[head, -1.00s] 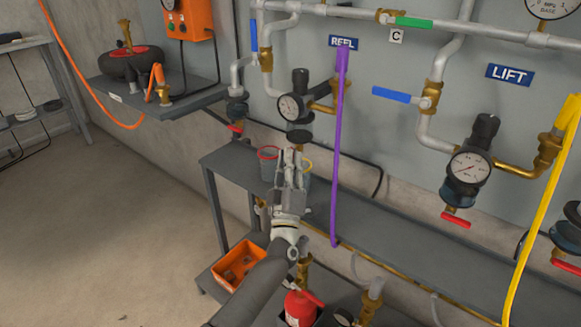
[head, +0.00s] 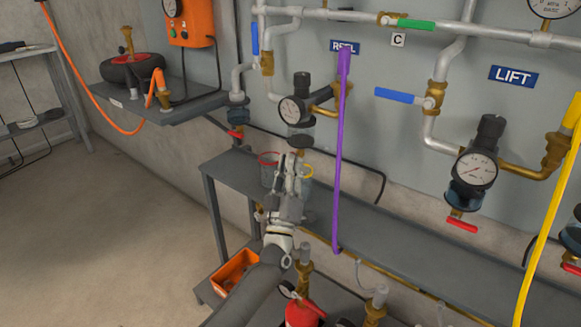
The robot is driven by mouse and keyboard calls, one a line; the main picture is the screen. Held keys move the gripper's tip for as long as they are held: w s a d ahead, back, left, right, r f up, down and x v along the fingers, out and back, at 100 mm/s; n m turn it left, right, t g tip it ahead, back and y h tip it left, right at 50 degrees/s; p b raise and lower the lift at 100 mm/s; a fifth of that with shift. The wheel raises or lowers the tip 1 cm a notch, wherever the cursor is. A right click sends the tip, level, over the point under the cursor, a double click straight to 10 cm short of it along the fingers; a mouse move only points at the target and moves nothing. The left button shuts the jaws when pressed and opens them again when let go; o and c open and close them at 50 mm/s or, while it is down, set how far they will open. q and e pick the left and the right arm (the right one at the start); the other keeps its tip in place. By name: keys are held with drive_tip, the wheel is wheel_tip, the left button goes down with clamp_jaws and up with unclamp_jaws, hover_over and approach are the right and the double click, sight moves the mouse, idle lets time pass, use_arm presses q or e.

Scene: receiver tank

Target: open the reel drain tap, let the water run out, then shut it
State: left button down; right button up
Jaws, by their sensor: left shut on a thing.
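The reel unit hangs below the blue REEL sign (head: 343,47), with a round gauge (head: 291,110) and a bowl (head: 300,131) under it. My left gripper (head: 290,160) is just below the bowl, pointing up at its underside. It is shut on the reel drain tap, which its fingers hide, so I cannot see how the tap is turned. No water stream can be made out. My right gripper is out of view.
A red-rimmed cup (head: 268,168) and a yellow-rimmed cup (head: 306,180) stand on the grey bench (head: 400,253) behind my gripper. A purple hose (head: 340,160) hangs to the right. The LIFT unit (head: 474,170) has a red tap (head: 461,224). An orange bin (head: 234,272) sits below.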

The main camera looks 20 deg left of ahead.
use_arm(q)
drive_tip(key=shift+f+h, duration=0.15)
drive_tip(key=shift+h, duration=0.15)
drive_tip(key=c, duration=1.8)
unclamp_jaws()
drive_tip(key=shift+c, duration=0.2)
